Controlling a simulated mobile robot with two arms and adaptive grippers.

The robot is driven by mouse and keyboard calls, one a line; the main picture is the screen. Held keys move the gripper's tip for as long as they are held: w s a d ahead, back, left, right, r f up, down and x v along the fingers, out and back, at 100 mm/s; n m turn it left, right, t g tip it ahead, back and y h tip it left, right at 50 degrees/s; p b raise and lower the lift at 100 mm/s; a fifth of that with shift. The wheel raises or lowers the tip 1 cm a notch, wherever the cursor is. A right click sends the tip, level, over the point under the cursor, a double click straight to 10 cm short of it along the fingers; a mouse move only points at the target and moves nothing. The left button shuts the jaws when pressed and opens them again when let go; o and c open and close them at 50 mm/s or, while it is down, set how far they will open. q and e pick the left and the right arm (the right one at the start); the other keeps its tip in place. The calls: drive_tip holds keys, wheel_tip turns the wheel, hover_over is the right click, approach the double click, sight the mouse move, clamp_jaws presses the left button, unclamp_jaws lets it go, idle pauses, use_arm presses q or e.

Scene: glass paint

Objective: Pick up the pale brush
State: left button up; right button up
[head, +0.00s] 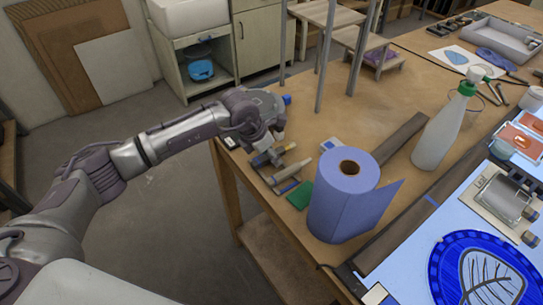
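Several slim tools lie close together at the near left corner of the wooden table, beside the blue paper roll. One of them is a pale, light-handled tool (291,171) that looks like the pale brush, though it is small and its bristles are hard to make out. My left gripper (264,143) hangs over the table corner, just above and behind these tools, pointing down. Its fingers are small and partly hidden by its own body, so I cannot tell their opening or any contact with a tool. My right gripper is not in view.
A white spray bottle (443,132) stands farther right, near a lit panel with a blue glass disc (450,262). A metal-legged stand (328,62) rises behind.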

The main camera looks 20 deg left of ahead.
use_arm(q)
clamp_jaws()
